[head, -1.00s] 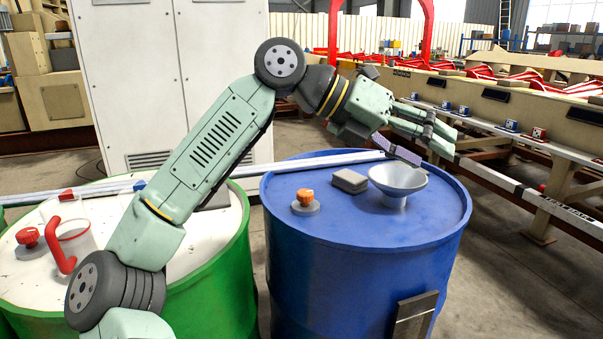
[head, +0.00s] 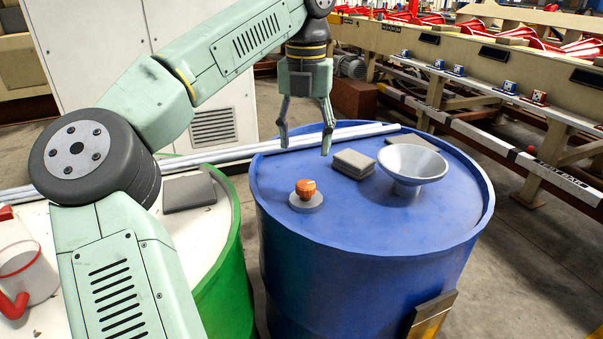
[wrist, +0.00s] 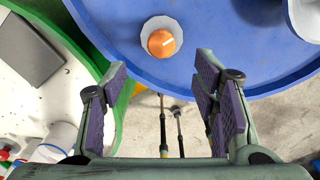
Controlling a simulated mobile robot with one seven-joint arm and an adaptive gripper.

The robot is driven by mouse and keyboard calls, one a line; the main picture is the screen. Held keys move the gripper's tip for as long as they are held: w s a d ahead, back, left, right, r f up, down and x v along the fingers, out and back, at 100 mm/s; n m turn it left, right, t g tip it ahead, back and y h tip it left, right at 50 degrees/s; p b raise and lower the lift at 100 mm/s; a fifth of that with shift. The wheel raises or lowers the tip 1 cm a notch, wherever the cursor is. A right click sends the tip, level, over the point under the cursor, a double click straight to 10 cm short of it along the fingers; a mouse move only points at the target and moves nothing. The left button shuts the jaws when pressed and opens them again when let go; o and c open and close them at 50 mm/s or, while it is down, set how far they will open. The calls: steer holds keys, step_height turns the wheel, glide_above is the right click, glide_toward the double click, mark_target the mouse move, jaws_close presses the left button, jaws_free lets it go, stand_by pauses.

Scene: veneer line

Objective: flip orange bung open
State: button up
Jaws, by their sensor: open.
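The orange bung (head: 306,189) sits on a grey round base on top of the blue drum (head: 330,225), near its left front edge. In the wrist view the orange bung (wrist: 161,43) shows from above, with a pale mark on its top, ahead of the fingers and between their lines. My gripper (head: 306,147) points down, open and empty, above the drum's rear left part. It is apart from the bung, higher and farther back. In the wrist view my gripper (wrist: 160,95) shows its two purple-padded fingers wide apart.
A grey funnel (head: 413,163) and stacked grey pads (head: 353,163) stand right of the bung. Long pale rails (head: 230,155) run behind or across the drum tops. A green drum (head: 228,285) with a red-handled jug (head: 22,265) stands at left.

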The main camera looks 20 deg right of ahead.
mark_target(305, 184)
step_height(305, 184, down, 10)
steer(key=shift+s+r, duration=0.15)
steer(key=shift+r, duration=0.05)
steer(key=c, duration=1.2)
steer(key=shift+o, duration=0.2)
